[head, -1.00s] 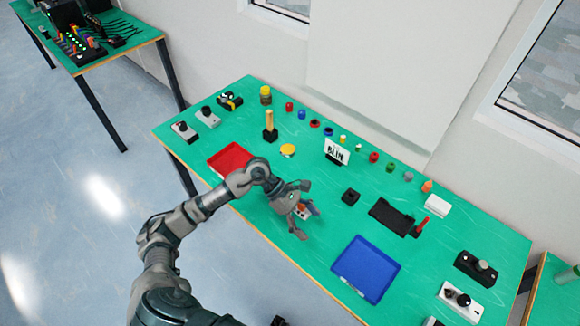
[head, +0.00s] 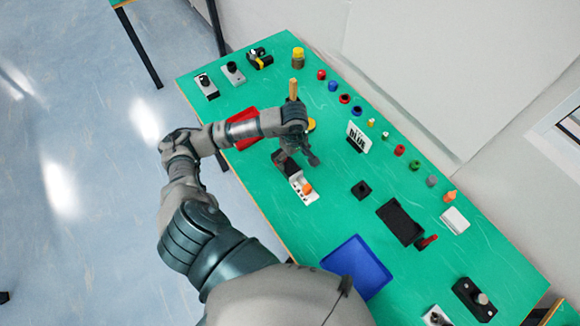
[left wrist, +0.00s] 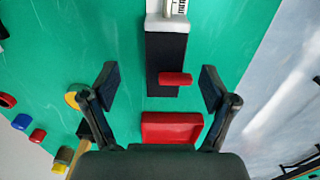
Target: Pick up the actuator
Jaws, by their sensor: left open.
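The likeliest actuator is a black-and-white block (head: 309,198) on the green table, its white end carrying an orange knob. Its black part (left wrist: 165,55) shows in the left wrist view, with a red cylinder (left wrist: 175,78) on it and a labelled white part at the top edge. My left gripper (head: 297,158) is above the block's black end in the head view, partly hiding it. In the left wrist view its open fingers (left wrist: 160,88) stand on either side of the black part, apart from it. The gripper is empty. My right gripper is not in view.
A red tray (head: 243,114) lies behind my left arm, a blue tray (head: 350,262) nearer the front. Several small coloured parts line the far edge.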

